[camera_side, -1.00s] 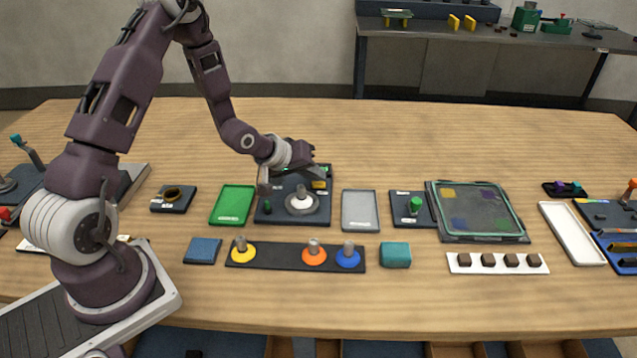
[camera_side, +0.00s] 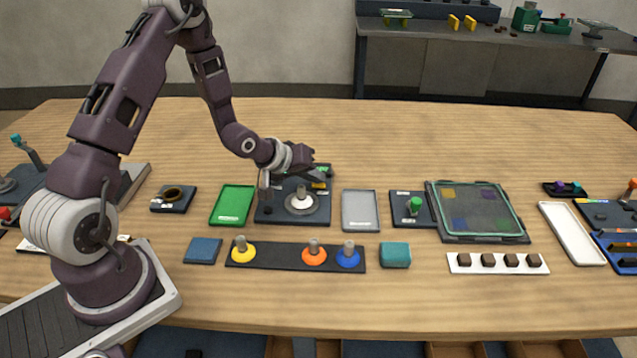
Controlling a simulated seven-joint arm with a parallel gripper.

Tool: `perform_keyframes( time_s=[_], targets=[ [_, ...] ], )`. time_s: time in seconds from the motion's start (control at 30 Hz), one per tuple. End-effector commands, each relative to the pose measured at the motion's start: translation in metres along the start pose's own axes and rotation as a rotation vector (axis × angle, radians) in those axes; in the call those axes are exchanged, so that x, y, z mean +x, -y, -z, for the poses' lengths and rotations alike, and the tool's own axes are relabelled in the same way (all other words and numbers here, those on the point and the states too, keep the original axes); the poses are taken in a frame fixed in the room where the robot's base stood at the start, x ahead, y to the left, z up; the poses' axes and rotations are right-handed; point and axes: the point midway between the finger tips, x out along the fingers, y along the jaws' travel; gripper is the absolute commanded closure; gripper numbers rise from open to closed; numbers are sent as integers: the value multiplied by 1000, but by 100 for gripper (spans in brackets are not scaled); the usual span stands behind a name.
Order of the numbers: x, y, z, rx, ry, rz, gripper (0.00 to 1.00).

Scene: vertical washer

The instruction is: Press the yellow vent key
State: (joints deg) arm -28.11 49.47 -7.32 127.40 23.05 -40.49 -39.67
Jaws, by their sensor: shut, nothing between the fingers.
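The yellow vent key (camera_side: 319,186) is a small yellow piece on the back right of a dark panel (camera_side: 264,214) in the middle of the table. My gripper (camera_side: 321,178) is shut and empty over the back of this panel. Its fingertip is just above the yellow key and partly covers it. I cannot tell whether it touches the key. A round light plate with a grey knob (camera_side: 301,202) sits at the panel's front. A green part (camera_side: 324,169) shows behind my gripper.
A green tray (camera_side: 233,205) lies left of the panel and a grey tray (camera_side: 360,211) right of it. In front is a dark strip (camera_side: 280,257) with yellow, orange and blue bases carrying grey pegs. A small panel with a green knob (camera_side: 414,206) stands farther right.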

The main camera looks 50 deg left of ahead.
Motion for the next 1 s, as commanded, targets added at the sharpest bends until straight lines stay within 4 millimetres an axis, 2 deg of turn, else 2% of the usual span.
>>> perform_keyframes(
  time_s=[0.4, 0.73, 1.0],
  targets=[
    [0, 0, -1, 0, 2, 1, 100],
    [-11, -8, 8, -1, 0, 0, 100],
    [-12, -9, 8, -1, 1, 1, 100]
  ],
)
